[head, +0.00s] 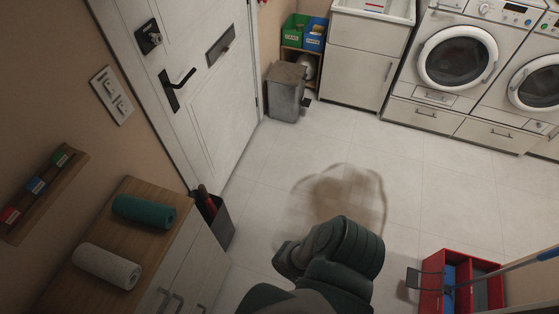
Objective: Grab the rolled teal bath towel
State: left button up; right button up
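The rolled teal bath towel (144,212) lies on a wooden-topped cabinet at the left, near its back edge. A rolled white towel (107,266) lies in front of it on the same top, with a gap between them. Neither of my grippers can be made out in the head view. A dark green-grey padded part, apparently my own, fills the bottom middle, well to the right of the towels. Nothing touches the teal towel.
The cabinet (105,217) stands by the left wall, under a small shelf (41,192) of coloured items. A dark bin (215,220) stands beside it. A red divided tub (474,283) stands at lower right. A brown blurred patch (340,195) marks otherwise open floor.

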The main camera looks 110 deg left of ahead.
aim_at(143, 211)
jog(key=u, duration=5.35)
jog(key=l+u, duration=0.2)
jog(key=u, duration=0.5)
jog(key=l+u, duration=0.45)
jog(key=l, duration=0.6)
jog(key=l+u, duration=0.5)
jog(key=l, duration=0.55)
